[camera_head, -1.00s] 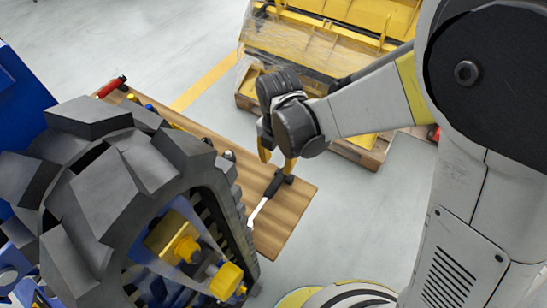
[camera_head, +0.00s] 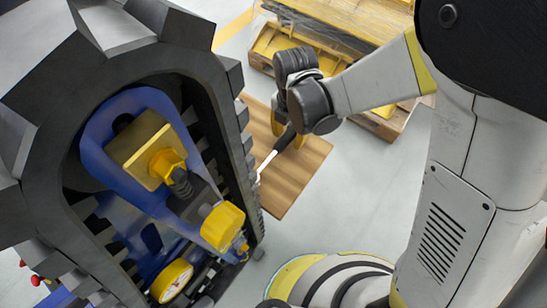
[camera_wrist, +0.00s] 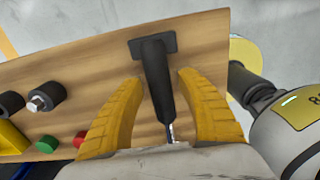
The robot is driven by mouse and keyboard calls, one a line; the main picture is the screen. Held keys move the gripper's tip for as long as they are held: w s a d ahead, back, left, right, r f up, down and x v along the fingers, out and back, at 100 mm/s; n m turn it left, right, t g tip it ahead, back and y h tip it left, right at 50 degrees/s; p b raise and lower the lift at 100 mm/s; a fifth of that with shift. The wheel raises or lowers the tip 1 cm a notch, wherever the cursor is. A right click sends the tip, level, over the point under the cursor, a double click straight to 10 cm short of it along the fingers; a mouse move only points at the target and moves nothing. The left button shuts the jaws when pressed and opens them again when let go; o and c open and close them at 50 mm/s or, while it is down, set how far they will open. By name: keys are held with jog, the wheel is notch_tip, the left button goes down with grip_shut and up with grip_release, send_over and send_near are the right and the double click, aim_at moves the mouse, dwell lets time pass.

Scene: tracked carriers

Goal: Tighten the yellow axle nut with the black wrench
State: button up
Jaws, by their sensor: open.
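The black wrench, with a black handle (camera_head: 286,137) and silver shaft (camera_head: 267,161), lies on the wooden bench. In the wrist view its handle (camera_wrist: 157,75) runs between the two yellow fingers of my gripper (camera_wrist: 161,80). The fingers are open on either side of it with gaps showing, the left gap wider. My gripper (camera_head: 297,139) is low over the bench in the head view. A yellow hex nut (camera_head: 167,164) sits on a yellow block inside the track at left. Another yellow part (camera_head: 223,227) sits lower right; I cannot tell which is the axle nut.
The wooden bench (camera_head: 297,178) stands close beside the big black track (camera_head: 218,97). Black cylinders (camera_wrist: 47,94) and green and red pieces lie on the bench's left in the wrist view. A pallet with yellow parts stands behind. Grey floor is clear at the bench's right.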

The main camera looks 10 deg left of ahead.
grip_shut()
jog(key=shift+r+p, duration=2.5)
jog(key=shift+r, duration=1.05)
